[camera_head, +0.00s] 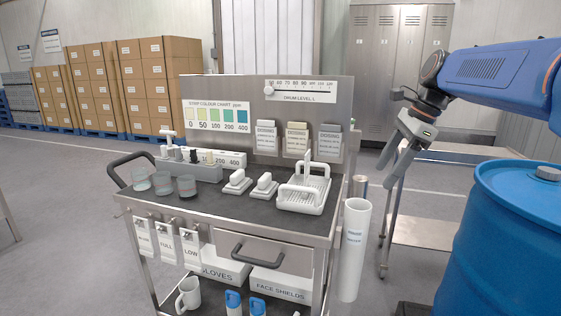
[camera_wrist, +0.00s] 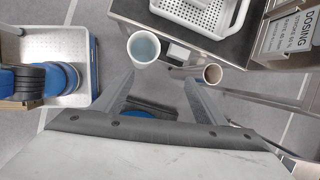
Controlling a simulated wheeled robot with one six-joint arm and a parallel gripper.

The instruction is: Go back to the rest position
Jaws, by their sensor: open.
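My blue arm reaches in from the right in the head view, with my gripper (camera_head: 391,166) pointing down and left. It hangs in the air between the cart (camera_head: 226,211) and the blue drum (camera_head: 510,245). Its two fingers are apart with nothing between them. The wrist view shows my gripper (camera_wrist: 160,86) with both fingers spread over the floor gap. A white tube (camera_head: 352,262) stands beside the cart's right end. From above, a round opening (camera_wrist: 144,47) with bluish contents appears just beyond the fingers, apart from them.
The cart top holds three glasses (camera_head: 163,184), a strip rack (camera_head: 190,171), two white scoop-like pieces (camera_head: 264,186) and a perforated white basket (camera_head: 300,202). A small brown-topped cylinder (camera_head: 361,184) is near the cart's right end. Grey lockers (camera_head: 397,55) stand behind. Floor is open at left.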

